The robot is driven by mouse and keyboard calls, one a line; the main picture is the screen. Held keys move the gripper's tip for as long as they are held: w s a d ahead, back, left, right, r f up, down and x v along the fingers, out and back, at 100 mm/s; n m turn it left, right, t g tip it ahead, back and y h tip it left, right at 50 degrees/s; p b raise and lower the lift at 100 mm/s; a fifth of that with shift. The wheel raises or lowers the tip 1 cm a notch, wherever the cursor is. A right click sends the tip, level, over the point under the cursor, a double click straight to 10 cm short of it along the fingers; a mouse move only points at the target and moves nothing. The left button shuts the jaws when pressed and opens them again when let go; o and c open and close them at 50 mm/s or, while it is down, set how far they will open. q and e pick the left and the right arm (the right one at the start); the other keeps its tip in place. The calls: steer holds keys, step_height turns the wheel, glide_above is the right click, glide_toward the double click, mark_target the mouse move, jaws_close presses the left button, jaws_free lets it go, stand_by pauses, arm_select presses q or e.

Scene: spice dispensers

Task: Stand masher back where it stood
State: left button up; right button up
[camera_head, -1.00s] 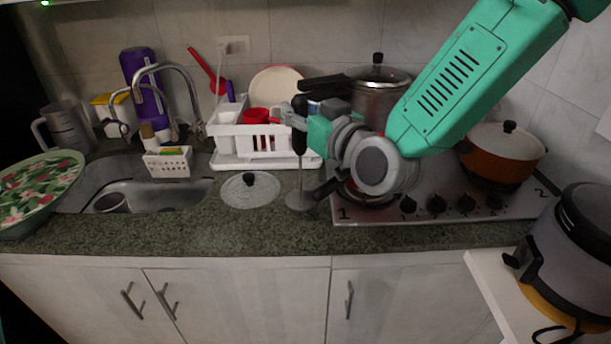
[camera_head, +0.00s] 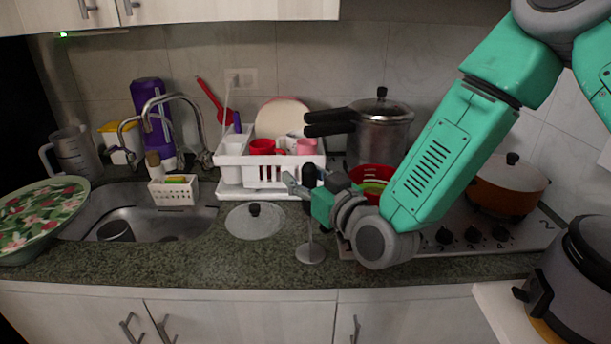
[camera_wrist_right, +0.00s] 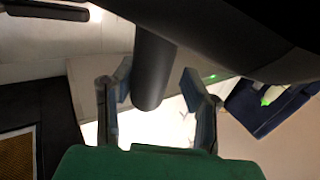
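The masher (camera_head: 310,253) is upright on the counter, just left of the stove, its round metal disc at the bottom. Its thin stem rises to a dark handle (camera_head: 309,179). My right gripper (camera_head: 297,186) is at the handle, partly hiding it. In the right wrist view a dark cylinder, seemingly the handle (camera_wrist_right: 152,70), lies between the two fingers of the right gripper (camera_wrist_right: 157,88). Gaps show on both sides, so the fingers are open around it. The disc appears to rest on the counter. My left gripper is not in view.
A glass lid (camera_head: 255,222) lies left of the masher. A white dish rack (camera_head: 232,176) stands behind it. A pressure cooker (camera_head: 382,130) and a red bowl (camera_head: 370,172) are behind my right arm, on the stove side. The counter's front strip is clear.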

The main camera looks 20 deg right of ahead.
steer(key=shift+a, duration=0.15)
steer(key=p+v, duration=0.1)
steer(key=v, duration=1.1)
steer(key=shift+d+p, duration=0.25)
steer(key=shift+p, duration=0.15)
steer(key=s+d+f+g+h, duration=0.1)
steer(key=s+f+g, duration=0.3)
steer(key=f, duration=0.5)
steer(key=s+d+f+g+h, duration=0.1)
steer(key=s+f+g, duration=0.25)
steer(key=f, duration=0.65)
steer(key=s+d+f+m+g+h, duration=0.1)
steer(key=s+d+f+g, duration=0.2)
steer(key=s+f, duration=0.3)
steer(key=s+d+f+m+g+h, duration=0.1)
steer(key=s+f+g, duration=0.5)
steer(key=s, duration=0.6)
steer(key=d+f+h, duration=0.1)
steer(key=d, duration=0.1)
steer(key=shift+d+f+m, duration=0.25)
steer(key=shift+d+m, duration=0.05)
steer(key=shift+m, duration=0.1)
